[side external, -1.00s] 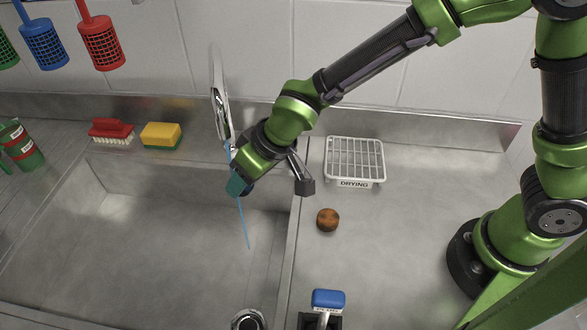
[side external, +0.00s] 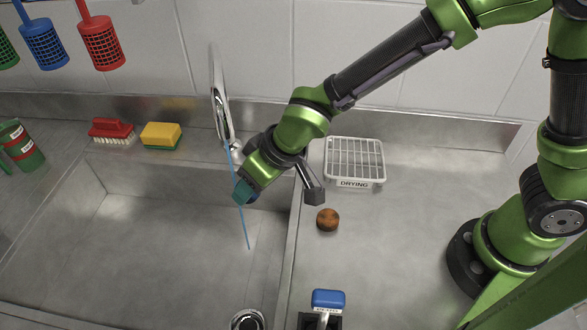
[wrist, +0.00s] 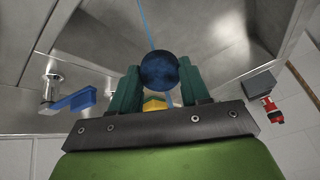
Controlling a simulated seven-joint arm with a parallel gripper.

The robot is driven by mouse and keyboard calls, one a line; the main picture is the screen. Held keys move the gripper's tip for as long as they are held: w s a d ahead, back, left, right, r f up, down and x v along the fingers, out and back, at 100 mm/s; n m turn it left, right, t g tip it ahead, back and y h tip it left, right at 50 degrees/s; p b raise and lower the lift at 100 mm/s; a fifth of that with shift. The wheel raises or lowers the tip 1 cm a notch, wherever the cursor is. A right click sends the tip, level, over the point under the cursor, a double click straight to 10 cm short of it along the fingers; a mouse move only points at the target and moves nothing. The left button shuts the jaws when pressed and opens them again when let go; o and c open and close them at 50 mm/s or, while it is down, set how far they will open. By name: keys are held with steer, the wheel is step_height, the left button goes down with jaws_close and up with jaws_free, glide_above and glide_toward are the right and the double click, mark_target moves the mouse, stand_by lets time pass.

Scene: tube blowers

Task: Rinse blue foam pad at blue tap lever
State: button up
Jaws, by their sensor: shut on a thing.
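My gripper (side external: 243,192) has teal fingers and is over the sink near the running tap. In the wrist view it is shut on a round dark blue foam pad (wrist: 158,70). In the side view the pad is mostly hidden by the fingers. The thin blue water stream (side external: 246,236) passes right by the fingertips, and in the wrist view it meets the pad's outline; I cannot tell whether it touches the pad. The chrome tap (side external: 221,110) stands at the sink's back edge. A blue tap lever (wrist: 75,103) shows at left in the wrist view, beside chrome.
A white drying rack (side external: 354,160) and a round brown item (side external: 328,219) are on the counter at right. A blue-topped item (side external: 328,299) stands at the front. A yellow sponge (side external: 161,135) and red brush (side external: 111,130) sit on the back ledge. The sink's left part is clear.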

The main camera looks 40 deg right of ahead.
steer(key=s+d, duration=0.3)
steer(key=s, duration=0.2)
steer(key=shift+d, duration=0.4)
stand_by(1.2)
steer(key=s+d+r, duration=0.3)
steer(key=s+r, duration=0.1)
stand_by(0.5)
stand_by(0.6)
